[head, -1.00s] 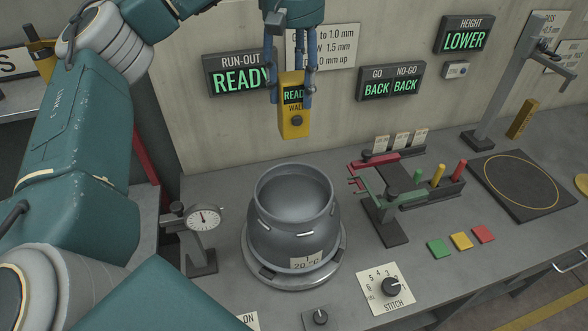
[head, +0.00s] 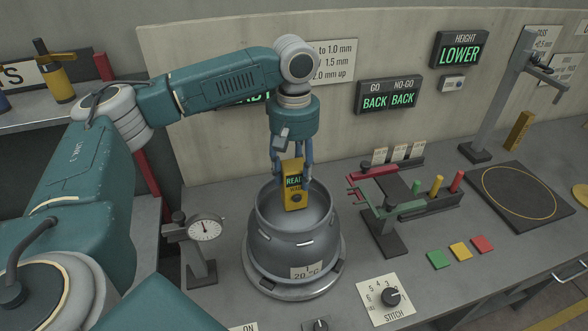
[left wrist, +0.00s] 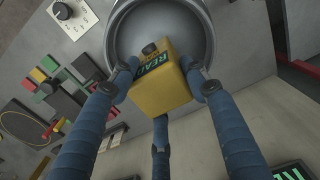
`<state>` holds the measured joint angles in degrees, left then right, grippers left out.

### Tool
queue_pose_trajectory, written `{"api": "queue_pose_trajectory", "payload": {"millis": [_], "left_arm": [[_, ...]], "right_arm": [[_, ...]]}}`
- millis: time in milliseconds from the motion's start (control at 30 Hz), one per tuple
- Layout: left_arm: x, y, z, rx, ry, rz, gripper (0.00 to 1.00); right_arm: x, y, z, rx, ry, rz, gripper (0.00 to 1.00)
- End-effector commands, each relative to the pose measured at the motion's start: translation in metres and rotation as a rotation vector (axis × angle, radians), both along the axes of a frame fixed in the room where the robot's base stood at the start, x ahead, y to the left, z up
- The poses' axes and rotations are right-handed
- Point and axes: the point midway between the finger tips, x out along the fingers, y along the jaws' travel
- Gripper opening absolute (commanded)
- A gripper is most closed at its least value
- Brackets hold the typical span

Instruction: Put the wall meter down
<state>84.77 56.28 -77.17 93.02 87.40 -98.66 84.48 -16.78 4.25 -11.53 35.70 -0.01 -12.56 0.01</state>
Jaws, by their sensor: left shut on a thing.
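The wall meter (head: 293,186) is a yellow block with a dark display reading READY and a dark knob. My left gripper (head: 291,172) is shut on it. In the head view the meter hangs upright in front of the opening of the grey metal cylinder (head: 283,238), overlapping its far rim. In the left wrist view the meter (left wrist: 160,86) sits between the blue fingers, with the round cylinder (left wrist: 205,30) behind it. I cannot tell whether the meter touches the cylinder. My right gripper is not in view.
A dial gauge (head: 205,229) stands left of the cylinder. Right of it are red and green gap gauges (head: 380,215), coloured tiles (head: 460,251), a STITCH knob (head: 391,296) and a dark plate (head: 520,191) beside a tall stand (head: 500,100). Bare bench lies between the cylinder and gauges.

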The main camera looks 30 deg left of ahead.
Motion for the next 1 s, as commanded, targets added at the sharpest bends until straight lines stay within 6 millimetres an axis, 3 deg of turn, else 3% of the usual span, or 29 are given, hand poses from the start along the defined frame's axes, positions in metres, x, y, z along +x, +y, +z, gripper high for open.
{"api": "queue_pose_trajectory", "payload": {"millis": [133, 367, 400, 500, 867, 1000], "left_arm": [[0.001, 0.0, -0.003, -0.001, -0.003, 0.0, 0.11], [0.0, 0.0, -0.004, -0.001, -0.001, 0.0, 0.11], [0.0, 0.0, -0.005, 0.0, 0.0, 0.0, 0.48], [0.0, 0.0, -0.005, 0.0, -0.001, 0.0, 0.65], [0.001, 0.0, -0.003, -0.001, -0.003, 0.0, 0.65], [0.002, -0.001, 0.014, -0.002, -0.005, 0.0, 0.65]], "right_arm": [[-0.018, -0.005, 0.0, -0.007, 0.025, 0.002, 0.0], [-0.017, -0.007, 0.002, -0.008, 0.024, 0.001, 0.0], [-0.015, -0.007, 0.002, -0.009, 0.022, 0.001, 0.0], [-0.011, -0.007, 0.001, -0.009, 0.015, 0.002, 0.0], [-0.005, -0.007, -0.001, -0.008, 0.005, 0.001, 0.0], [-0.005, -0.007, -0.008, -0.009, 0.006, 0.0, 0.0]]}}
